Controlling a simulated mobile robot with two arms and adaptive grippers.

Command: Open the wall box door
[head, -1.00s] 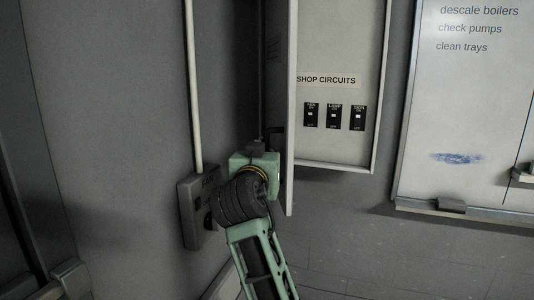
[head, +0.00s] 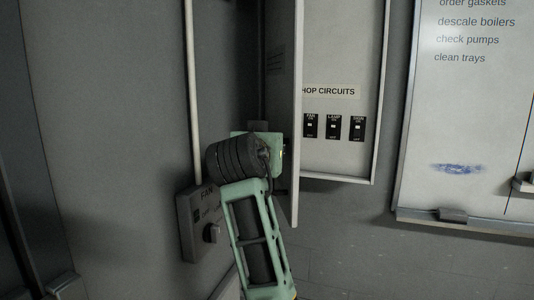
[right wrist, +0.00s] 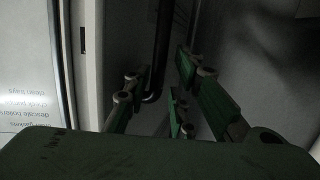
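The wall box (head: 378,90) hangs on the wall in the head view. Its grey door (head: 283,60) stands swung out at the left side, its pale edge toward me. Inside show a SHOP CIRCUITS label and three black switches (head: 333,127). My right arm reaches up from below to the door's left side; its gripper is mostly hidden there by the wrist. In the right wrist view, the right gripper's (right wrist: 155,95) green fingers are apart, with a dark bar (right wrist: 163,45), perhaps a handle, between or behind them; contact is unclear. My left gripper is out of view.
A grey FAN switch box (head: 190,235) with a knob is on the wall left of my arm, below a white conduit (head: 191,90). A whiteboard (head: 470,120) with a tray hangs to the right. The wall below the wall box is clear.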

